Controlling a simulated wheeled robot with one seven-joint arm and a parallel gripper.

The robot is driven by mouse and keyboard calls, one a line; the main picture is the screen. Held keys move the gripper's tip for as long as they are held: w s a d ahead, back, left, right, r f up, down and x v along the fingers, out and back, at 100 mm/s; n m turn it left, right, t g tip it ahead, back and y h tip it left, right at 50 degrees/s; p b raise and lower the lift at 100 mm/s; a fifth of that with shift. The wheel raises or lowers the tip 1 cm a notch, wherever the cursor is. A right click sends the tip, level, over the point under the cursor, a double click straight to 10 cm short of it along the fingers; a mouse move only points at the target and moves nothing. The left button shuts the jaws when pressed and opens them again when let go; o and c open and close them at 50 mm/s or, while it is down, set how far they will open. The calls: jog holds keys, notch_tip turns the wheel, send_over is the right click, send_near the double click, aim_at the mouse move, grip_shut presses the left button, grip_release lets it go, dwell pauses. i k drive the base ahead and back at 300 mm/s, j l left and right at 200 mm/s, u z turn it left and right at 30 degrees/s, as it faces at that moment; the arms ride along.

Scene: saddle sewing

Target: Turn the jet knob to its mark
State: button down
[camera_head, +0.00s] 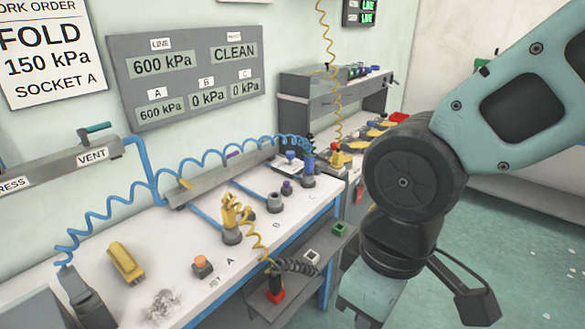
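A small knob with an orange top on a dark square base (202,264) stands on the white bench, beside a printed label reading JET (214,281). I take it to be the jet knob. Its mark and its pointing direction are too small to make out. My arm comes in from the right and bends down at a dark round joint. A teal wrist part of mine reaches the bottom edge, to the right of the bench and well apart from the knob.
Near the knob are a yellow tool (126,263), crumpled clear material (163,306) and a yellow fitting (232,212) with a coiled hose. Blue coiled hose (105,212) runs along the bench. A lower shelf (318,240) holds a red-based item (275,290). A gauge panel (187,68) hangs behind.

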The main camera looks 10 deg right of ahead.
aim_at(290, 155)
jog(key=i+l+u, duration=0.3)
jog(key=i+l, duration=0.4)
jog(key=i+l+u, duration=0.25)
jog(key=i+l, duration=0.55)
